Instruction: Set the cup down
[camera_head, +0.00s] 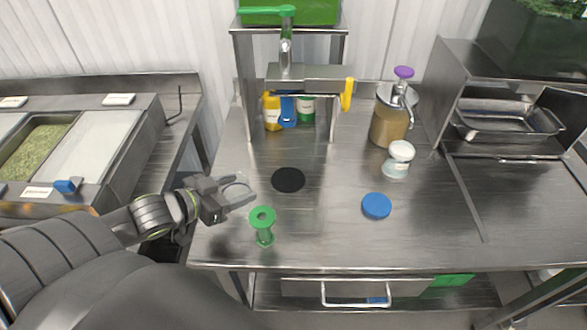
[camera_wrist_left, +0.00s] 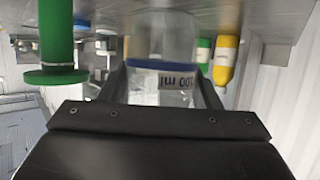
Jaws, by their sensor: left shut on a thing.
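A clear cup (camera_head: 237,191) is between the fingers of my left gripper (camera_head: 236,193), at the left part of the steel counter (camera_head: 330,240). The left wrist view, which is upside down, shows the see-through cup (camera_wrist_left: 165,50) with a "100 ml" mark, held between the dark fingers of my left gripper (camera_wrist_left: 162,88). The cup looks upright and low over the counter; I cannot tell whether it touches. A black round mat (camera_head: 288,180) lies just right of the gripper, with nothing on it. My right gripper is not in view.
A green spool-shaped stand (camera_head: 263,226) is close in front of the gripper. A blue disc (camera_head: 376,206), a white-lidded jar (camera_head: 399,160) and a pump bottle (camera_head: 390,125) stand to the right. Bottles (camera_head: 272,112) stand under the rear shelf. The counter's front middle is clear.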

